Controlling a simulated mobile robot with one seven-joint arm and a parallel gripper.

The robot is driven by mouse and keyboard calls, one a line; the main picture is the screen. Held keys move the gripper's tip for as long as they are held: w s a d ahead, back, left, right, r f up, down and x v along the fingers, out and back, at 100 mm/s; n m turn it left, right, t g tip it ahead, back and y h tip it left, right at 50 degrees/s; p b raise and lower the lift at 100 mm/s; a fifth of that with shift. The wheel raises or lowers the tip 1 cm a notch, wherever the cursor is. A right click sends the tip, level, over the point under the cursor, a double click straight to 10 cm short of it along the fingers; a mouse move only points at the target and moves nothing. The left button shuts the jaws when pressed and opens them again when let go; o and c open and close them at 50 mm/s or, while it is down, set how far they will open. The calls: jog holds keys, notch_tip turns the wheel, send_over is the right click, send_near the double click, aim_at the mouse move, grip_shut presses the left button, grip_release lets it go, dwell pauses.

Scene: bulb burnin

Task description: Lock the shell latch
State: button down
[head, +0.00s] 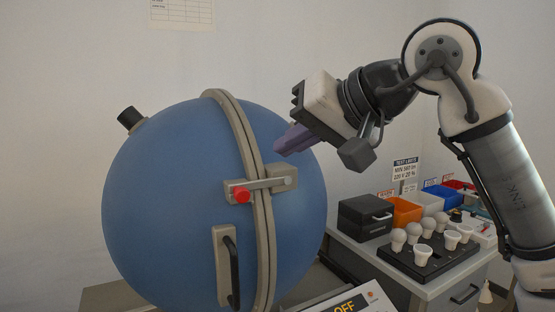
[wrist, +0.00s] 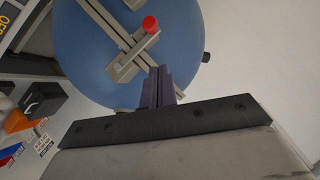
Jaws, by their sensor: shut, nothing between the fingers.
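The shell is a large blue sphere (head: 165,210) with a beige seam band running down it. Its latch (head: 262,185) is a grey bar with a red knob (head: 242,195) at its left end; the bar lies across the seam to a beige block on the right. The latch also shows in the wrist view (wrist: 128,58), with the red knob (wrist: 150,24) at its far end. My gripper (head: 280,147) is shut and empty, above and right of the latch, apart from it in the head view. Its purple fingers (wrist: 158,72) point towards the sphere in the wrist view.
A black handle (head: 231,272) stands out below the latch. At right, a bench holds a black box (head: 365,218), a dark tray (head: 430,262) of several bulbs, and coloured bins (head: 405,211). A sign reading OFF (head: 348,303) is at the bottom edge.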

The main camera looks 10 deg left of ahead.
jog(key=v, duration=0.4)
jog(key=shift+s+d+r, duration=0.2)
jog(key=shift+s+r, duration=0.05)
jog(key=shift+r, duration=0.05)
